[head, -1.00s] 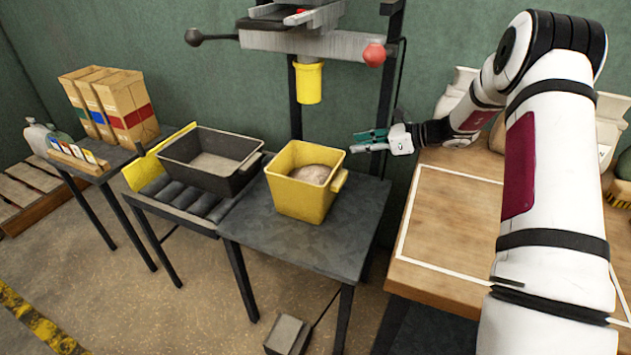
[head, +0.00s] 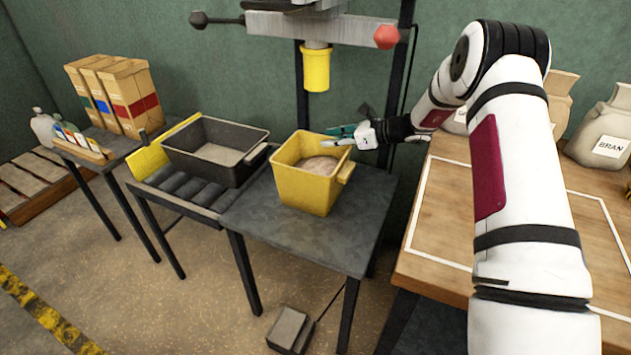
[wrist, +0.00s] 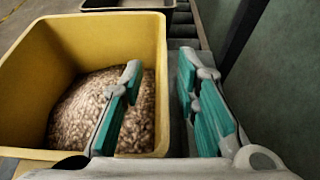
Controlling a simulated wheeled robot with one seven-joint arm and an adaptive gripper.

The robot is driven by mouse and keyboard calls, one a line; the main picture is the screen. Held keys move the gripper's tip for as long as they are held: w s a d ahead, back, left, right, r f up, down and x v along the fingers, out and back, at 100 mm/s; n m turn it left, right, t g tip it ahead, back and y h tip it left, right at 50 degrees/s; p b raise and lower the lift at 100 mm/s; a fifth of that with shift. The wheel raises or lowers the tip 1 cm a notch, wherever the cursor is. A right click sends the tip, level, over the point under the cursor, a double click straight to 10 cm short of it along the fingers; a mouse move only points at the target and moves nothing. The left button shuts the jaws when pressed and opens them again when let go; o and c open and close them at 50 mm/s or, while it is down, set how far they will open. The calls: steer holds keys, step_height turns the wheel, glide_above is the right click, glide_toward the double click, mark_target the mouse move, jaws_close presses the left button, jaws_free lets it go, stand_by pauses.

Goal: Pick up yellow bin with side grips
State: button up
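The yellow bin (head: 300,188) stands upright on the dark metal table, with pale grain (head: 320,165) inside. One side grip (head: 346,172) shows on its right side; the opposite side is hidden. My gripper (head: 343,134) is at the bin's back right rim. In the wrist view my gripper (wrist: 160,66) is open, with teal pads on its fingers. The yellow bin (wrist: 50,60) fills the left of that view. One finger shows over the grain and the other outside the bin, with the wall between them. I cannot tell whether either finger touches the wall.
A dark bin (head: 180,160) sits on a roller stand left of the yellow bin. A machine with a yellow spout (head: 316,70) hangs above and behind. A wooden table (head: 430,225) with sacks is at right. The dark table's front (head: 310,240) is clear.

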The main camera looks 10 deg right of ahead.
steer(key=shift+x, duration=1.1)
jaws_close()
steer(key=shift+r, duration=0.1)
steer(key=shift+r, duration=0.1)
